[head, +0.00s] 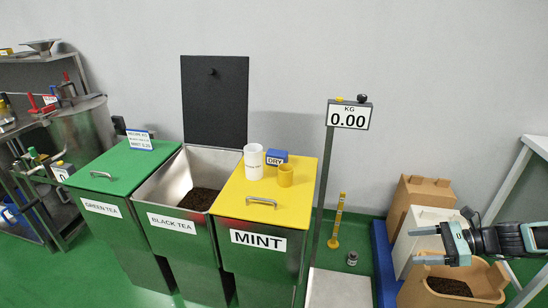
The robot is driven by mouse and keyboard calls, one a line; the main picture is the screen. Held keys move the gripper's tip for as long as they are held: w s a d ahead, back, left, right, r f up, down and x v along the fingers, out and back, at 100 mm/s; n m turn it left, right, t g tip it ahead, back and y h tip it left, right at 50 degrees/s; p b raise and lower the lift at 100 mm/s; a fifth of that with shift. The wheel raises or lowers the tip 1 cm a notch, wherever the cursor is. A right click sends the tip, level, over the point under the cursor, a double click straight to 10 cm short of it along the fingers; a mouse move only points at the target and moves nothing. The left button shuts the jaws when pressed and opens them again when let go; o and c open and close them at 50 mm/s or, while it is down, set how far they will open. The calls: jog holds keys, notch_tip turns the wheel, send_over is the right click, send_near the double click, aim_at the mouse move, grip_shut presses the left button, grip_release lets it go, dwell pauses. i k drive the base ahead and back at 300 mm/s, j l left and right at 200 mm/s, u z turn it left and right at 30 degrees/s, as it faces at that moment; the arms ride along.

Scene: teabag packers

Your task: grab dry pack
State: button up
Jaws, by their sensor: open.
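The dry pack (277,157) is a small blue box with a white label reading DRY. It sits on the yellow lid of the MINT bin (239,197), towards its back edge, beside a white cup and a yellow cup. My gripper (416,245) is at the right of the head view, pointing left, with its two fingers spread and nothing between them. It is far to the right of the dry pack and lower in the picture, in front of a white box.
A white cup (253,160) and a yellow cup (285,175) stand close to the pack. The BLACK TEA bin (165,208) is open, with its dark lid raised. A scale post with a 0.00 display (349,116) stands between my gripper and the bins.

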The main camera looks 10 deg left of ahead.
aim_at(273, 156)
jog(key=i+j, duration=0.25)
jog(key=j, duration=0.15)
jog(key=i+j, duration=0.55)
jog(key=j, duration=0.3)
jog(key=i+j, duration=0.25)
jog(key=j, duration=0.15)
jog(key=i+j, duration=0.3)
jog(key=j, duration=0.1)
